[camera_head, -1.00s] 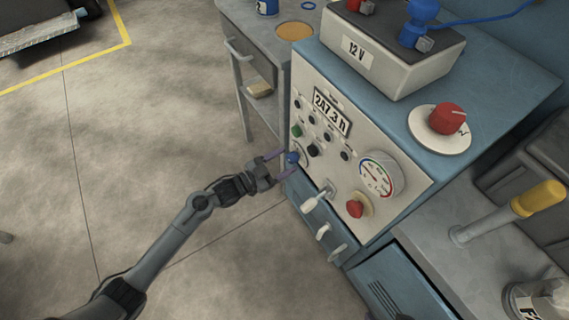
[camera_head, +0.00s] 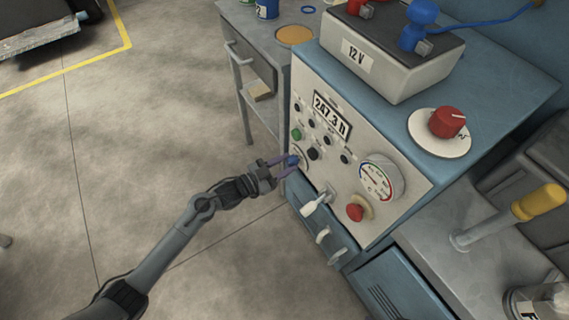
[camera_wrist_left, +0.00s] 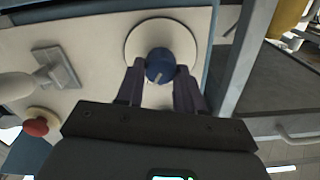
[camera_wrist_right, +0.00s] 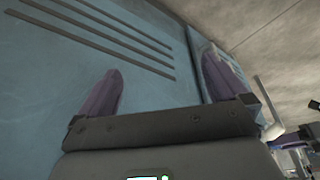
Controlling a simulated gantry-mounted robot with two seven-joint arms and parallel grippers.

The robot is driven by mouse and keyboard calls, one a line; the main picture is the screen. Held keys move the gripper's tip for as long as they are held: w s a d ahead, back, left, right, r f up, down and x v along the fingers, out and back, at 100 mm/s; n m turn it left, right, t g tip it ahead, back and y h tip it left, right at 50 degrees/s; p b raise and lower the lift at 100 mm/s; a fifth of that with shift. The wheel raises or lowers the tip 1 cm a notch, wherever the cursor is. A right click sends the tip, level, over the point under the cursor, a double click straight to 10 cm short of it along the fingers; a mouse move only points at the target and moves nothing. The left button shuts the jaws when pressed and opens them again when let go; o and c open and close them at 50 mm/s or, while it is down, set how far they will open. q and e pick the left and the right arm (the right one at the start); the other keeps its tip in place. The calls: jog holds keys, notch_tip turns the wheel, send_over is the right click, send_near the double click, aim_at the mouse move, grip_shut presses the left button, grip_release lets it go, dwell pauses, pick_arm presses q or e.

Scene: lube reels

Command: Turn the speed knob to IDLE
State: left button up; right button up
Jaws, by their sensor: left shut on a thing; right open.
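The blue knob (camera_head: 293,160) sits on a round white dial at the lower left of the panel (camera_head: 356,207). My left gripper (camera_head: 288,166) is shut on it, one finger on each side. In the left wrist view the blue knob (camera_wrist_left: 160,66) shows between the fingertips, with a pale pointer mark on its face. The white dial (camera_wrist_left: 193,38) is round it; I cannot read its markings. My right gripper (camera_wrist_right: 160,90) is open and empty in front of a blue slotted panel. It does not show in the head view.
On the panel are a round gauge (camera_head: 380,181), a red button (camera_head: 355,212), a white-handled lever (camera_head: 314,205) and several small buttons. A red knob (camera_head: 447,121) sits on top beside the 12 V battery (camera_head: 390,55). A yellow-handled lever (camera_head: 510,215) stands right.

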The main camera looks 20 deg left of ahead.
pick_arm(q)
jog(key=shift+r+n+p, duration=0.2)
jog(key=shift+n+p, duration=0.1)
jog(key=shift+p, duration=0.3)
jog(key=n+p, duration=0.5)
jog(key=p, duration=0.2)
jog(key=shift+w+n, duration=0.1)
jog(key=shift+n, duration=0.3)
jog(key=n+p, duration=0.2)
jog(key=n, duration=0.1)
jog(key=shift+a, duration=0.1)
jog(key=shift+f+n+p, duration=0.2)
jog(key=shift+n+p, duration=0.4)
jog(key=shift+n, duration=0.5)
jog(key=o, duration=1)
jog(key=shift+o, duration=0.2)
